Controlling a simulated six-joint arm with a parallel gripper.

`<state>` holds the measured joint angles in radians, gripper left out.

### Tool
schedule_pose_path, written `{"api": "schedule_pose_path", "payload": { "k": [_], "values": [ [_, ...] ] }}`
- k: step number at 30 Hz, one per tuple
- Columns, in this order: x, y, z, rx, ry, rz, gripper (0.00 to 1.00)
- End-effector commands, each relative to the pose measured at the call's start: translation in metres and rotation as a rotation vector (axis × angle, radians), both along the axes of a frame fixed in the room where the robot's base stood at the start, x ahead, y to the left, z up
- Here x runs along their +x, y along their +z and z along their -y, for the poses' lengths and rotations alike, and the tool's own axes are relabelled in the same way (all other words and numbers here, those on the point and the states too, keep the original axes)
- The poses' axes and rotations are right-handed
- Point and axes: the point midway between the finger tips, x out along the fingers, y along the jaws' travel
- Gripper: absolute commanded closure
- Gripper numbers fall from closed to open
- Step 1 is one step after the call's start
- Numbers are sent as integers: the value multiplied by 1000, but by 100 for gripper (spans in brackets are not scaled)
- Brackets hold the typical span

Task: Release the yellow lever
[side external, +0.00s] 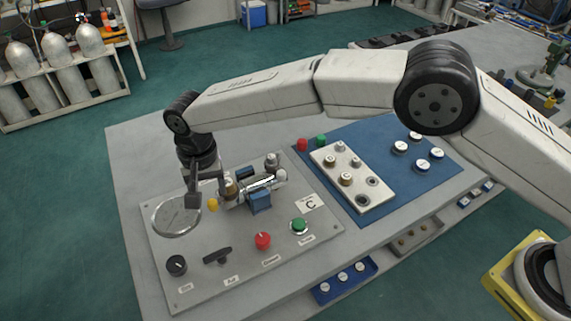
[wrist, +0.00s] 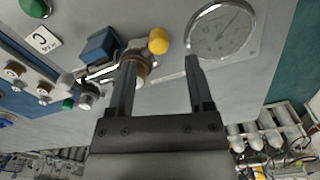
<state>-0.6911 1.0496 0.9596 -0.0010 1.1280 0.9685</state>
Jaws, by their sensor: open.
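The yellow lever shows as a round yellow knob (side external: 212,205) beside the valve fittings on the grey panel (side external: 215,265). In the wrist view the knob (wrist: 158,41) lies just beyond the fingertips, between their lines and nearer the left finger. My gripper (wrist: 162,62) is open, with a clear gap between its fingers and nothing held. In the side view my gripper (side external: 201,196) is low over the panel, close to the knob. The left finger partly covers a brass fitting (wrist: 143,68) in the wrist view. The lever's stem is mostly hidden.
A round gauge (side external: 176,217) is left of the knob; in the wrist view it is close to the right finger. A blue block (side external: 259,201) and metal pipework stand to the right. A red knob (side external: 263,240) and green knob (side external: 299,225) are further off.

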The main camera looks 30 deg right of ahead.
Motion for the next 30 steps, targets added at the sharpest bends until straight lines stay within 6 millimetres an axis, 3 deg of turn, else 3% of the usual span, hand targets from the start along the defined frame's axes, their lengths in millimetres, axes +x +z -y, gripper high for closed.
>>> {"api": "schedule_pose_path", "payload": {
  "k": [4, 10, 24, 30],
  "values": [
    [1, 21, 0, 3, 0, 4, 33],
    [1, 37, 0, 2, 0, 4, 33],
    [1, 40, 2, 2, 0, 4, 33],
    [6, 43, 19, 7, 8, 9, 33]
  ]
}}
